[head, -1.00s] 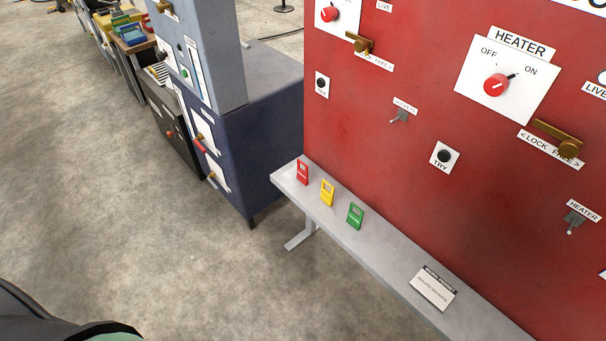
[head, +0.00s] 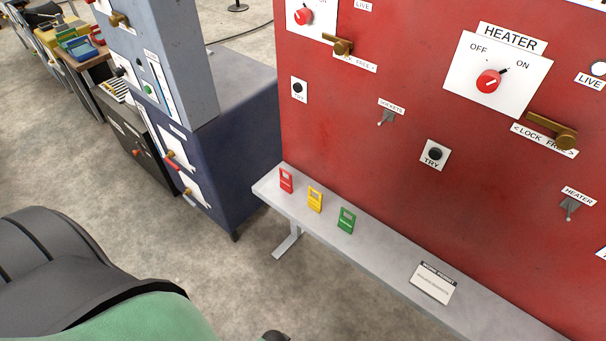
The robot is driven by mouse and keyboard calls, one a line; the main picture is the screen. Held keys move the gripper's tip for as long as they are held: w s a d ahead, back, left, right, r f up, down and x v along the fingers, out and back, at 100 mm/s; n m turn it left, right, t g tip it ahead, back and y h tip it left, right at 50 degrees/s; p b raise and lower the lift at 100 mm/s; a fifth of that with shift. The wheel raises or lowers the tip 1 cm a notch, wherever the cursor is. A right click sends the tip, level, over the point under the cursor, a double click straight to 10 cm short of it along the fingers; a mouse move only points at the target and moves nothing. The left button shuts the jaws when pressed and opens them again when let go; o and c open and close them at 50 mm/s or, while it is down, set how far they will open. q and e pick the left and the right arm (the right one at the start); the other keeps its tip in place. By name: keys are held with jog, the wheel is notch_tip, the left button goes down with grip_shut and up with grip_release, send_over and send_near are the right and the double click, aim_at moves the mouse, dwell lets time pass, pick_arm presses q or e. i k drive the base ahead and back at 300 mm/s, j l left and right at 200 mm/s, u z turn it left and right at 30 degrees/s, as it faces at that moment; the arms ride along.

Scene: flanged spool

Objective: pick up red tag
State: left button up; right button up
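The red tag (head: 286,181) stands at the left end of a narrow grey shelf (head: 391,256) in front of a red panel. A yellow tag (head: 315,199) and a green tag (head: 346,220) stand to its right in a row. My arm, dark grey and green, fills the lower left of the head view, apart from the tags. No gripper fingers can be made out. A small dark piece shows at the bottom edge, too cut off to identify.
The red panel (head: 370,130) rises directly behind the shelf, with knobs, switches and brass latches. A white card (head: 432,283) lies further right on the shelf. A blue cabinet (head: 240,140) stands left of the shelf's end. The floor before the shelf is open.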

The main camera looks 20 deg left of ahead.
aim_at(285, 184)
jog(key=j+z, duration=0.45)
jog(key=j, duration=2.15)
jog(key=k, duration=0.05)
